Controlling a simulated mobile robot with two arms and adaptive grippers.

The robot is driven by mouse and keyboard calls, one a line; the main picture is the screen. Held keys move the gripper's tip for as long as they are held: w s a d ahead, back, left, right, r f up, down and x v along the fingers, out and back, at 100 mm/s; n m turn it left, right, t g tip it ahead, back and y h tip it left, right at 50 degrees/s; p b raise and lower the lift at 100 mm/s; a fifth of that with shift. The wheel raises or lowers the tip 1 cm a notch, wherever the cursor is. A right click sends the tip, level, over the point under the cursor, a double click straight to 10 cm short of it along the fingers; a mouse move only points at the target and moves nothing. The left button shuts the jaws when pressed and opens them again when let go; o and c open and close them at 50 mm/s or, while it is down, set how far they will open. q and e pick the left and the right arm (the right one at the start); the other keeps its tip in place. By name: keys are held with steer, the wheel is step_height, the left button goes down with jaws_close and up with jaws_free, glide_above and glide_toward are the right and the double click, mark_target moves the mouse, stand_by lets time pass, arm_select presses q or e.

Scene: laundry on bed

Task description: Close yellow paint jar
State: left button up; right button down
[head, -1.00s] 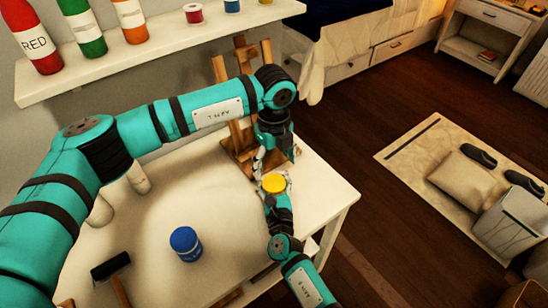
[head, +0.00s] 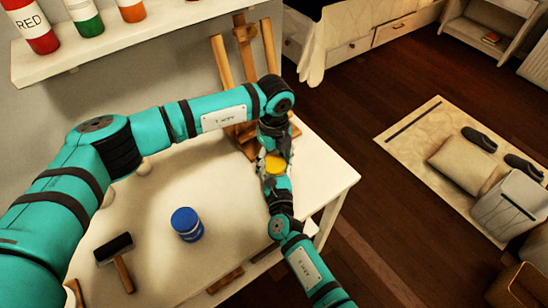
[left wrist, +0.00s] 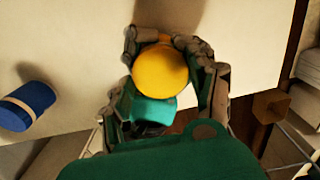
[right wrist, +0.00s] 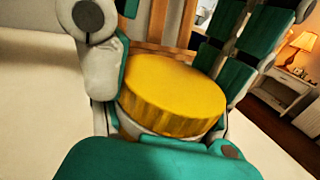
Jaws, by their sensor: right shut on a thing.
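The yellow paint jar, topped by its yellow lid (head: 275,165), is held upright over the table's right edge. In the right wrist view the lid (right wrist: 172,92) sits over a pale rim; I cannot tell whether it is seated tightly. My right gripper (head: 277,178) is shut on the jar from below, hiding most of its body. My left gripper (head: 272,150) hangs just above, pointing down. In the left wrist view its fingers (left wrist: 165,75) are spread to either side of the lid (left wrist: 160,70); I cannot tell whether they touch it.
A wooden easel (head: 222,62) stands behind my grippers. A shelf (head: 120,48) with paint bottles is on the wall.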

arm_select(q)
steer(key=c, duration=0.8)
steer(key=m, duration=0.3)
steer(key=o, duration=1.3)
steer(key=shift+r, duration=2.3)
steer(key=shift+r, duration=0.1)
steer(key=shift+c, duration=0.2)
